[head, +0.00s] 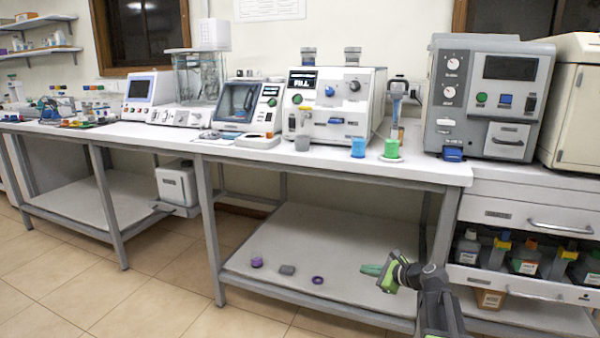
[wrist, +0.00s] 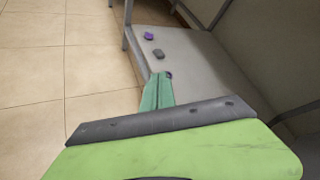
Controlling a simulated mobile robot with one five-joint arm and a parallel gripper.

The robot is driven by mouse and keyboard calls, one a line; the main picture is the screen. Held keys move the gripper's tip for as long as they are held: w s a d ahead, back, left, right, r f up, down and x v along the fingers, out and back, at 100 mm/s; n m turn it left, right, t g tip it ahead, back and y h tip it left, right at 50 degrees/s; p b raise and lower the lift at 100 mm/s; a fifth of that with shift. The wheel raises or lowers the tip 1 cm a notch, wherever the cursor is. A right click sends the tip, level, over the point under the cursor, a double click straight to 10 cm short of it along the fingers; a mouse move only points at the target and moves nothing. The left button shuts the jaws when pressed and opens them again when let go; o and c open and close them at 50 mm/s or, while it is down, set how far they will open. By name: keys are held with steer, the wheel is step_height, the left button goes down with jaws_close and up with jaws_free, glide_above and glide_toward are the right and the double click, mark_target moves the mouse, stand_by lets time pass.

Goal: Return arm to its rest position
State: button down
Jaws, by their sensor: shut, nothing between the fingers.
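My gripper (head: 371,270) has green-teal fingers, pressed together with nothing between them. In the head view it is at the lower right, in front of the lower shelf of the bench and below the tabletop. In the wrist view the closed fingers (wrist: 158,78) point forward over the grey lower shelf (wrist: 205,62). My arm is bent, with its grey and green links at the bottom right of the head view.
On the lower shelf (head: 300,225) lie a purple piece (head: 257,262), a grey block (head: 287,270) and a purple ring (head: 318,280). Drawers (head: 525,215) stand at right. Tiled floor (head: 130,290) is clear at left.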

steer(key=s+a+f+n+g+h+p, duration=0.1)
steer(key=s+a+f+n+g+h, duration=0.1)
steer(key=s+a+f+n+g, duration=0.4)
steer(key=s+a+f+n+g+h+p, duration=0.1)
steer(key=s+a+n+p, duration=0.1)
steer(key=s+a+n, duration=0.65)
steer(key=s+d+f+n+g+h, duration=0.3)
steer(key=s+d+n+h, duration=0.2)
steer(key=s+d+n, duration=0.3)
step_height(320, 180, up, 38)
steer(key=s+p, duration=0.1)
steer(key=p, duration=3.6)
